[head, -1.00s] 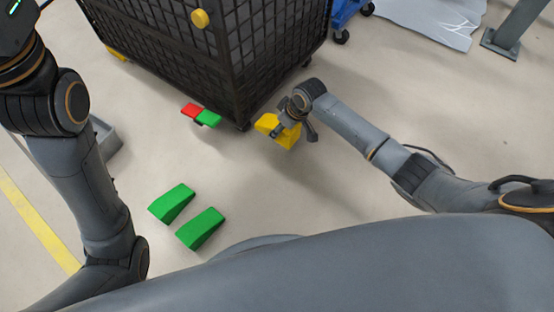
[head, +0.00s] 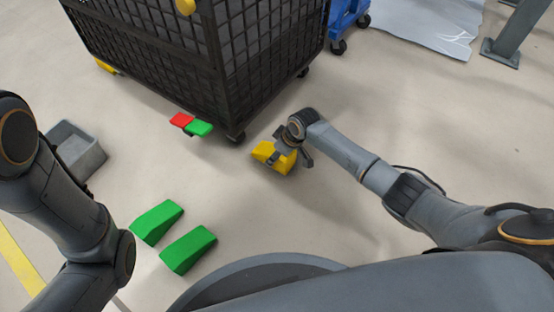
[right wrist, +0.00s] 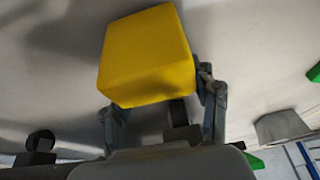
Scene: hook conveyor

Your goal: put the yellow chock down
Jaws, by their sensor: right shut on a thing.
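The yellow chock (head: 270,154) is in my right gripper (head: 288,156), close to the front right corner of the black cage cart. In the right wrist view the yellow chock (right wrist: 147,55) sits between the two fingers of my right gripper (right wrist: 160,100), which is shut on it. I cannot tell whether the chock touches the floor. My left arm comes in from the left in the head view, but its gripper is out of the picture.
The black mesh cart (head: 205,60) stands on casters, with a red and a green pedal (head: 199,128) at its lower edge. Two green chocks (head: 157,222) lie on the floor. A grey bin (head: 78,150) stands at left, a blue cart (head: 345,18) at the back.

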